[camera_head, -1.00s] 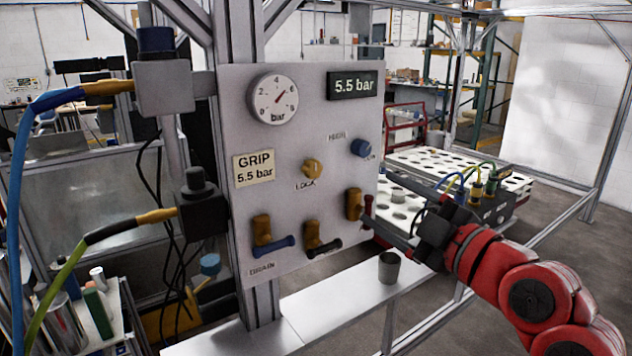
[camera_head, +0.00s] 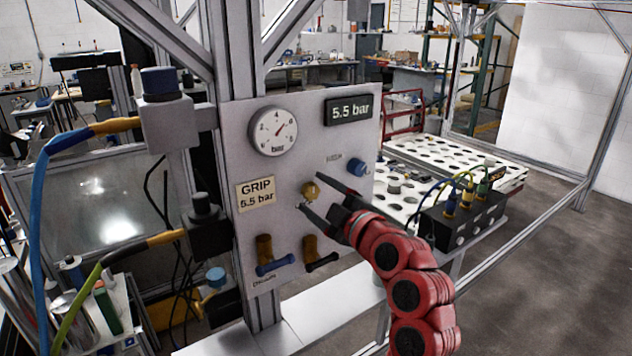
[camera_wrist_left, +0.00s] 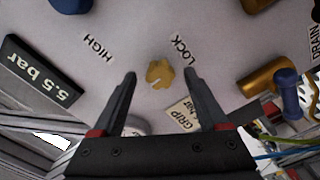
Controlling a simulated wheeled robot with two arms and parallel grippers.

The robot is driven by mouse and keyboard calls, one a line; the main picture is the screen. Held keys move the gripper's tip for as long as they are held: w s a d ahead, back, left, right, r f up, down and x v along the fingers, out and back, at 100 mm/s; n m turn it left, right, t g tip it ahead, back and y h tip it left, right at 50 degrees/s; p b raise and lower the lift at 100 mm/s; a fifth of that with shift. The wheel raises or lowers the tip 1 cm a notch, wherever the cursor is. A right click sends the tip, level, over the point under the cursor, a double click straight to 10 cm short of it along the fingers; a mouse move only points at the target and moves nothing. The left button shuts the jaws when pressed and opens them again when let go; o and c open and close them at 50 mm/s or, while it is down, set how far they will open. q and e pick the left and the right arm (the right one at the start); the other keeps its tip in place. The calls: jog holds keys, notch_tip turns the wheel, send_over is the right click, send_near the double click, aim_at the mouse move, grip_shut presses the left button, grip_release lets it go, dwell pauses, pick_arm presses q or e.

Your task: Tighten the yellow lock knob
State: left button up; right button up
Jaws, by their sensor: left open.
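The yellow lock knob (camera_head: 310,189) sits on the grey panel (camera_head: 312,125), above the lower valves. It also shows in the left wrist view (camera_wrist_left: 160,73), beside the LOCK label (camera_wrist_left: 184,50). My left gripper (camera_head: 308,190) is open in front of the panel, one finger above the knob and one below in the head view. In the left wrist view the knob appears between the two fingertips (camera_wrist_left: 159,73), with a gap on each side. I cannot tell how far the tips are from the panel. My right gripper is not in view.
A blue knob (camera_head: 358,167) is right of the yellow one. A gauge (camera_head: 273,131) and a 5.5 bar display (camera_head: 350,110) are above. A black connector block (camera_head: 463,221) stands at the right.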

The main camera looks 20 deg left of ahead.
pick_arm(q)
jog(key=shift+w+a, duration=0.2)
jog(key=shift+a, duration=0.05)
grip_shut()
jog(key=shift+f, duration=0.1)
dwell(0.3)
